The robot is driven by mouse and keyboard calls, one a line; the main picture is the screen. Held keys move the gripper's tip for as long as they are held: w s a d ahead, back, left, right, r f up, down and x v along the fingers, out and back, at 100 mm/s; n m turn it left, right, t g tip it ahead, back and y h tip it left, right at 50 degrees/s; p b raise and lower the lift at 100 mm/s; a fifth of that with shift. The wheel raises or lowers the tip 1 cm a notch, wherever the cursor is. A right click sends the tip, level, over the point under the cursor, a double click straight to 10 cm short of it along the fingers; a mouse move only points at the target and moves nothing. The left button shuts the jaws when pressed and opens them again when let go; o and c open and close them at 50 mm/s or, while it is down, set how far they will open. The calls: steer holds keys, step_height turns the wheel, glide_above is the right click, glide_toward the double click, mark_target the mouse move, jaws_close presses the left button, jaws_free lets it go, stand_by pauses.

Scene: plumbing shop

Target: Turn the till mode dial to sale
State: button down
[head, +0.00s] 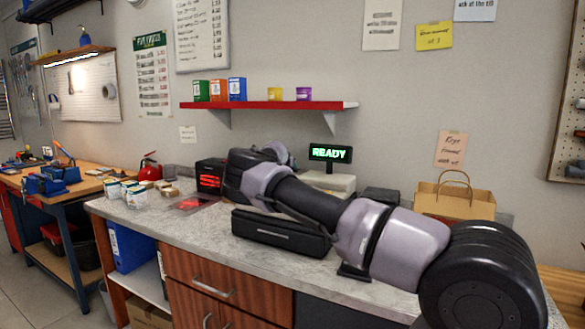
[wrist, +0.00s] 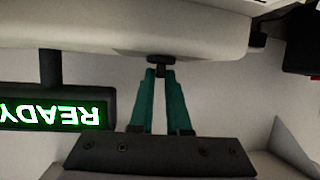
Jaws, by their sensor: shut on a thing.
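The till (head: 335,181) is a pale beige body on the counter; in the wrist view its body (wrist: 110,28) shows upside down along the top. The mode dial (wrist: 160,60) is a small dark knob at the edge of that body. My gripper (wrist: 160,75) has two teal fingers closed on the dial. The dial's markings and pointer do not show, so its setting cannot be read. The till's green display (head: 330,153) reads READY; it also shows inverted in the wrist view (wrist: 55,114). In the head view my arm hides the dial and my fingertips.
A black cash drawer (head: 280,233) sits on the counter below my arm. A black box with red digits (head: 210,178) stands left of the till. A paper bag (head: 455,199) stands to the right. A red shelf (head: 268,105) hangs above.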

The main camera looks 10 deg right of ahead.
steer(key=shift+a+f+m+g+h, duration=0.3)
steer(key=shift+m+g+h, duration=0.4)
steer(key=shift+m+h, duration=0.15)
steer(key=c, duration=0.9)
jaws_free()
steer(key=shift+w, duration=0.1)
steer(key=shift+d+r, duration=0.1)
steer(key=shift+r, duration=0.1)
steer(key=v, duration=1)
steer(key=shift+s, duration=0.35)
